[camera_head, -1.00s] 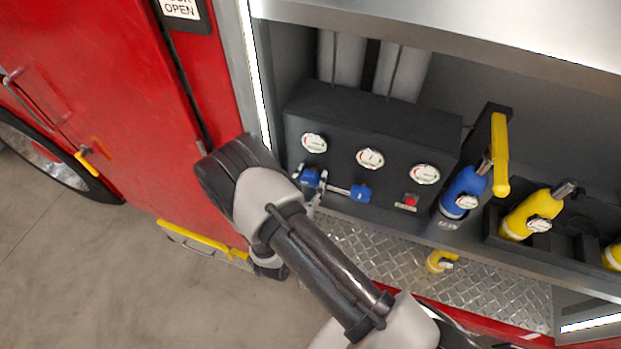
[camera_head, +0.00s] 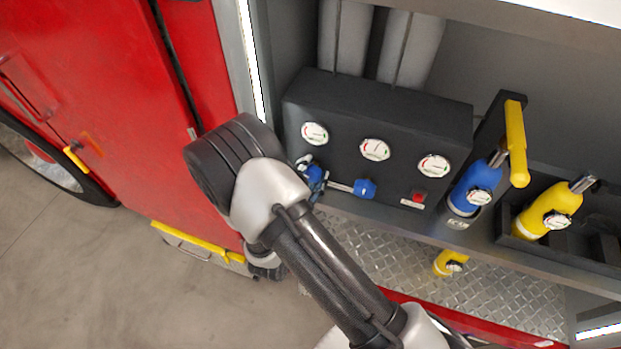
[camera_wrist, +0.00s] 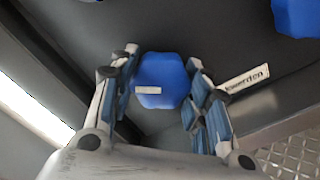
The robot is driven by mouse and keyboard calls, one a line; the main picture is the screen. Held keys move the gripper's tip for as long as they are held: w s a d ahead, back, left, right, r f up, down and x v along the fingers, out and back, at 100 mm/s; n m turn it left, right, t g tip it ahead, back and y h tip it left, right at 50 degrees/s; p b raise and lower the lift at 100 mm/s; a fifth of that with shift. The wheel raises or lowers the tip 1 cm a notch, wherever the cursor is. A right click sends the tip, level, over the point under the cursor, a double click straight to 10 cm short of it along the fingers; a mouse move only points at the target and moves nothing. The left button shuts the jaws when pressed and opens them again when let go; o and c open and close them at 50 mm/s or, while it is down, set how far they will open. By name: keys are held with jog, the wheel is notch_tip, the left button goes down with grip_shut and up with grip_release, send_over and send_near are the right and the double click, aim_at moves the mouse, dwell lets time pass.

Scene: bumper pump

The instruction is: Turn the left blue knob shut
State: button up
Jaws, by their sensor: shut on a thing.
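The left blue knob (camera_wrist: 162,80) sits between the fingers of my gripper (camera_wrist: 162,65) in the wrist view. It is a rounded, many-sided blue cap with a small pale label. The gripper is shut on it, with one finger along each side. In the head view my gripper (camera_head: 308,172) is at the lower left of the dark gauge panel, mostly behind my wrist, so the left knob cannot be told apart from the fingers there. The right blue knob (camera_head: 364,188) stands free to the right. It also shows at the wrist view's upper right corner (camera_wrist: 296,14).
The dark panel (camera_head: 350,108) carries gauges and a red button (camera_head: 418,197). A blue nozzle (camera_head: 467,190) and a yellow nozzle (camera_head: 546,212) stand to the right. A compartment side frame (camera_head: 250,70) and red door (camera_head: 205,60) are close on the left. A diamond-plate step (camera_head: 400,250) lies below.

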jog(key=m+b, duration=0.5)
jog(key=shift+f+m+b, duration=0.2)
jog(key=shift+m+b, duration=0.1)
jog(key=shift+b, duration=0.05)
jog(key=m+b, duration=0.3)
jog(key=b, duration=0.1)
jog(key=m+b, duration=0.2)
jog(key=b, duration=0.1)
jog(key=shift+r, duration=0.2)
jog(key=shift+r+m+b, duration=0.1)
jog(key=shift+m+b, duration=0.2)
jog(key=o, duration=1.1)
